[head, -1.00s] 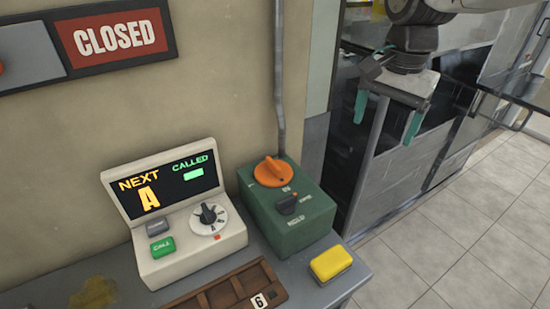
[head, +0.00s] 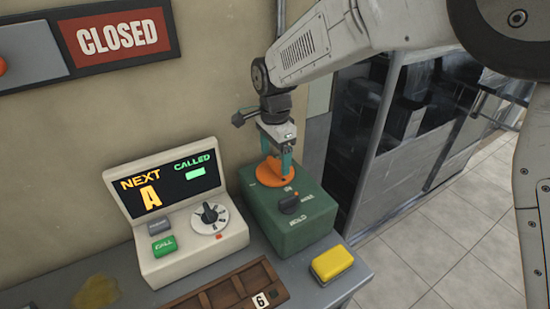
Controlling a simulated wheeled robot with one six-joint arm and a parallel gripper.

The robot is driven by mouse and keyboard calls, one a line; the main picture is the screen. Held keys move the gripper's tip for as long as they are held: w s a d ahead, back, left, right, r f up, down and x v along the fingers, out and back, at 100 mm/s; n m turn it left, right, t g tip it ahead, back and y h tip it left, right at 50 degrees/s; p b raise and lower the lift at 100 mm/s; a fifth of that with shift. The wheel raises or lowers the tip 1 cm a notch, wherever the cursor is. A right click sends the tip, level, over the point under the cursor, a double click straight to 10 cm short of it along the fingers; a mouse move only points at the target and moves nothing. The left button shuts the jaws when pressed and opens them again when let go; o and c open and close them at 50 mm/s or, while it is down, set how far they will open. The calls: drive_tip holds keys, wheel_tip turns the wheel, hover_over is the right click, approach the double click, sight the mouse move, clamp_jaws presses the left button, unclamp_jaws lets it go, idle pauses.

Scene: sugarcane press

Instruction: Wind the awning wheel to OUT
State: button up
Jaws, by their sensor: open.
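An orange dial with a raised grip (head: 272,178) is on top of a green box (head: 300,228). No label reading OUT can be made out, and I cannot tell whether this dial is the awning wheel. My gripper (head: 278,170) points down at the dial with its teal fingers open. The fingertips are at the dial's grip; whether they touch it is not clear.
A smaller black knob (head: 290,204) is on the green box near the gripper. A white console (head: 190,250) with a display stands to the left. A yellow block (head: 332,263) and a brown tray (head: 205,301) are in front. A CLOSED sign (head: 118,36) hangs on the wall.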

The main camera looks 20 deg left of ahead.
drive_tip(key=shift+f, duration=0.7)
drive_tip(key=c, duration=1)
